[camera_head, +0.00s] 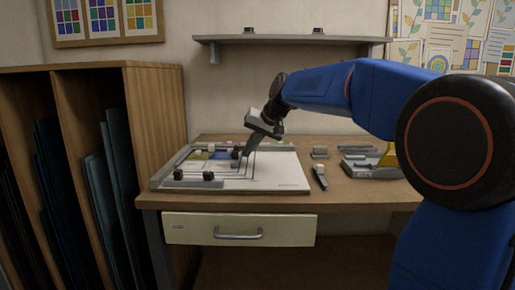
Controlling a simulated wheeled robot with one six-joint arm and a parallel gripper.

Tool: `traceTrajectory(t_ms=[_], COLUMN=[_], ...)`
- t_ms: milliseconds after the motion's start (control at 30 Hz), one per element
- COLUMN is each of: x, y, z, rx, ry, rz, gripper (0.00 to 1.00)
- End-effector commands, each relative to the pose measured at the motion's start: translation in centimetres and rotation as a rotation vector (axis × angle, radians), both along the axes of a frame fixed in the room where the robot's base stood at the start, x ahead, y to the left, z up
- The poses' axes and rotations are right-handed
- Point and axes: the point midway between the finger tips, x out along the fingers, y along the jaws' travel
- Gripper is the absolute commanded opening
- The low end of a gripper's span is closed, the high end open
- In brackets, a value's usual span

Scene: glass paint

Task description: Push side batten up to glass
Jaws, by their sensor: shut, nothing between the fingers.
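A pale work board (285,175) lies on the bench. Small glass pieces in blue and yellow (203,154) lie toward its back left. A grey batten (192,184) runs along the board's front left edge, with dark knobs (208,176) near it. Another grey strip (176,158) runs along the left side; I cannot tell for sure which one is the side batten. My gripper (244,160) is shut and empty. It reaches down over the middle of the board, right of the glass. Whether its tips touch anything is too small to tell.
A dark-handled tool (319,177) and a small block (320,152) lie right of the board. A stack of items (370,166) sits farther right. A wooden rack (155,110) stands left, and a shelf (290,39) hangs above. The board's right part is mostly clear.

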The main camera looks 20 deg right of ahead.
Motion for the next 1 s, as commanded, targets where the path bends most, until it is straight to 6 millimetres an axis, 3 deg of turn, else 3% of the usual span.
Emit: traceTrajectory(t_ms=[1000], x=[0.6], y=[2.0], z=[0.1], rx=[0.003], ry=[-0.002], rz=[0.001], gripper=[0.0])
